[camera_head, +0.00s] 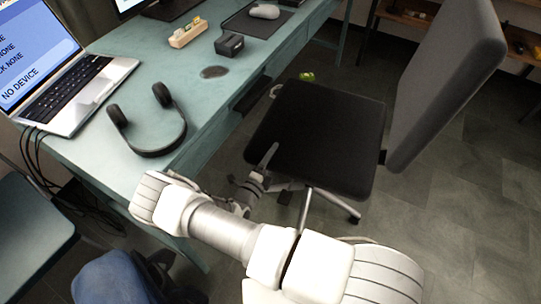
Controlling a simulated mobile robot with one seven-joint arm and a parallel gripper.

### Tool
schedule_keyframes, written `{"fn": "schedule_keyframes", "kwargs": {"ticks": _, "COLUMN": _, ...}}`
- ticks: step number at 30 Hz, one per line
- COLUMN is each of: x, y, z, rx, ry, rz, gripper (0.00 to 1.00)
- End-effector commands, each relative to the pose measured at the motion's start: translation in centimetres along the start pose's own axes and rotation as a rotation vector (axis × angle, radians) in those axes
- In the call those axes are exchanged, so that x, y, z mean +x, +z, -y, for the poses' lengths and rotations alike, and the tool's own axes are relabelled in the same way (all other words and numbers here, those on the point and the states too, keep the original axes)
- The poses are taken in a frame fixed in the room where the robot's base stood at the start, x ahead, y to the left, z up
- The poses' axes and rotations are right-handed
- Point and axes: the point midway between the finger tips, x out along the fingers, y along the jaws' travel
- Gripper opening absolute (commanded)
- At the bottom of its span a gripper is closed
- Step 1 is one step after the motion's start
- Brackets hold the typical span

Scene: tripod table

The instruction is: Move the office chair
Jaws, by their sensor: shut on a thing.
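The office chair has a black seat (325,130) and a tall grey backrest (445,85) on the right. It stands on the floor at the right side of the desk, with metal legs partly showing below the seat. My gripper (265,165) is at the seat's near left edge, with a dark finger against the seat. It is shut on the chair there. The exact grip is small and partly hidden by my arm.
The teal desk (222,105) runs along the left, its edge close to the chair. It carries a laptop (65,80), headphones (150,125) and a mouse (265,11). Blue fabric (112,277) shows at bottom left. Shelves stand behind. Open floor (470,210) lies at right.

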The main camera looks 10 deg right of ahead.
Motion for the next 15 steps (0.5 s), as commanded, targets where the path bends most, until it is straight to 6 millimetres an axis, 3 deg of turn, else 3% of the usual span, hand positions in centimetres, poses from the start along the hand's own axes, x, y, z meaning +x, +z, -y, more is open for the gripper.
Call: {"fn": "schedule_keyframes", "kwargs": {"ticks": 15, "x": -0.3, "y": -0.47, "z": -0.23, "rx": 0.004, "ry": 0.008, "rz": -0.012, "gripper": 0.0}}
